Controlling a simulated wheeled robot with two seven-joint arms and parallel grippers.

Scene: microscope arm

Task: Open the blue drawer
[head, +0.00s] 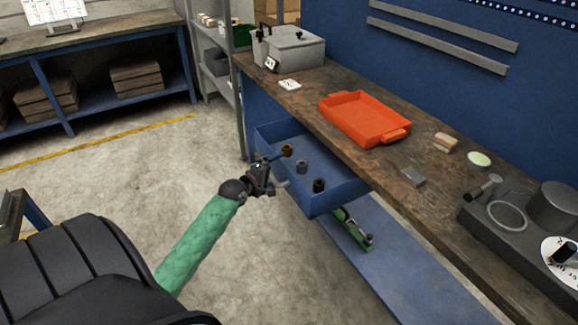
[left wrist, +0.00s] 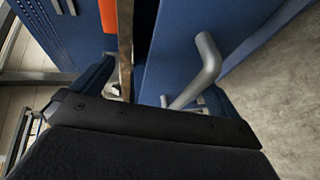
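The blue drawer (head: 338,201) is pulled out from under the workbench and shows its inside. Several small knob-like parts, brown, grey and black, are in it. My left gripper (head: 265,172) is at the drawer's front, near its left corner. The grey bar handle (head: 280,187) is beside the gripper and partly hidden by it. In the left wrist view the handle (left wrist: 207,65) is close in front, and the left gripper's fingers (left wrist: 160,92) stand apart. I see no firm hold on the handle. My right gripper is not in view.
The wooden workbench (head: 392,165) holds an orange tray (head: 362,117), a grey box (head: 288,46) and a dark microscope base (head: 520,212). A green item (head: 352,230) lies on the lower blue shelf (head: 390,262). The floor (head: 130,175) left of the drawer is clear.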

